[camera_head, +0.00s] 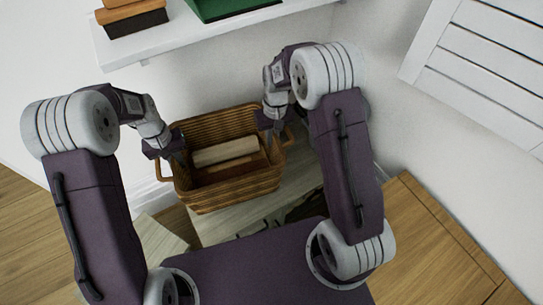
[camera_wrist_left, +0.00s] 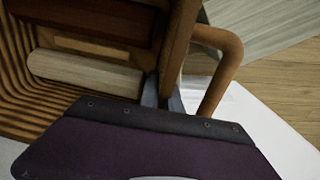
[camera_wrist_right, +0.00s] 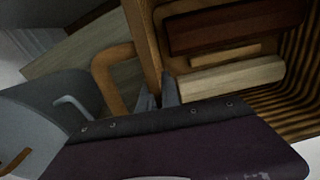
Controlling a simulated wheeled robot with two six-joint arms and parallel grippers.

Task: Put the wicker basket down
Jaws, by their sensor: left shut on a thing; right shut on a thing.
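The brown wicker basket (camera_head: 228,201) is between my two arms in the head view. It holds a pale log-like block (camera_head: 225,151) and darker brown pieces. My left gripper (camera_head: 176,153) is shut on its left rim, beside the left looped handle; the left wrist view shows the fingers (camera_wrist_left: 168,95) at the wall. My right gripper (camera_head: 270,130) is shut on the opposite rim, beside the other handle, as the right wrist view shows (camera_wrist_right: 160,97). The basket is over a pale wooden surface (camera_head: 213,224); I cannot tell whether its underside touches it.
A white shelf (camera_head: 195,35) with a green box (camera_head: 225,8) and stacked books (camera_head: 133,18) is on the wall above. A wooden cabinet or floor section (camera_head: 425,240) lies at the right. A white louvred panel (camera_head: 485,65) is at the upper right.

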